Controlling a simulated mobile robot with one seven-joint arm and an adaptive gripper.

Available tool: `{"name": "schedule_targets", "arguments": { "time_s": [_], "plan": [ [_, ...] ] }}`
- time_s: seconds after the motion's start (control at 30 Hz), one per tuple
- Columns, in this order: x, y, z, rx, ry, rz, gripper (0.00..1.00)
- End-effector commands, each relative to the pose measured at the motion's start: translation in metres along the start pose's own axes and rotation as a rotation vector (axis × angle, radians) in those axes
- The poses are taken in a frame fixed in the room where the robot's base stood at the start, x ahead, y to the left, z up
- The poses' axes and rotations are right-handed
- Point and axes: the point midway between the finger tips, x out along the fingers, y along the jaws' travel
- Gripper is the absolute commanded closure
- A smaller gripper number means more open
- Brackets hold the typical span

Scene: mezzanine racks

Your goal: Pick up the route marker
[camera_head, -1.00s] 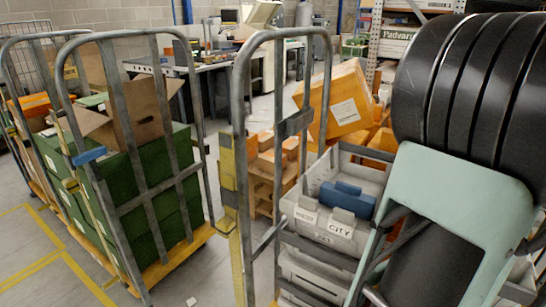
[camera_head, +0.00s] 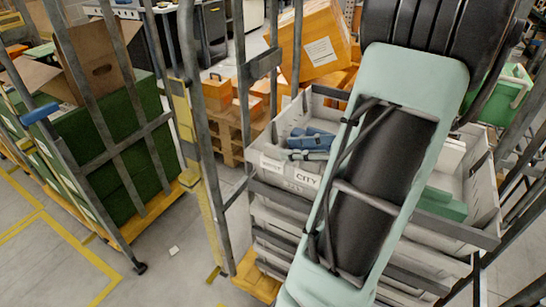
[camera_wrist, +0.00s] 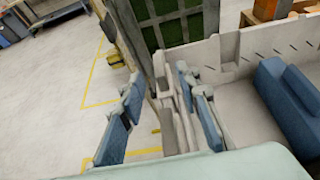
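A white tag reading CITY (camera_head: 307,178) hangs on the front rim of the upper grey tote (camera_head: 478,215). Another pale tag (camera_head: 272,164) is left of it, its print too small to read. I cannot tell for sure which tag is the route marker. In the wrist view, my gripper (camera_wrist: 163,112) is open, with blue pads on both fingers. Pale upright edges (camera_wrist: 172,122) of the tote wall or a tag stand between the fingers. No grip on them shows. In the head view my forearm hides part of the tote.
A blue block (camera_wrist: 288,95) lies inside the tote, right of my fingers. Green items (camera_head: 441,205) lie in its right part. The cage cart's grey posts (camera_head: 205,150) stand close on the left. A cart with green crates (camera_head: 110,150) stands farther left, with open floor between.

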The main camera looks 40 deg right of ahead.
Motion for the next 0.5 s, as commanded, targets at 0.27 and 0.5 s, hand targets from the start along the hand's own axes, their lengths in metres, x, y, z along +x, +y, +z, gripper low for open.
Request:
{"name": "schedule_targets", "arguments": {
  "time_s": [0.27,0.5],
  "plan": [
    [0.027,0.002,0.0,-0.001,0.001,0.003,0.7],
    [0.058,0.002,0.001,-0.002,0.002,0.0,0.7]
  ]
}}
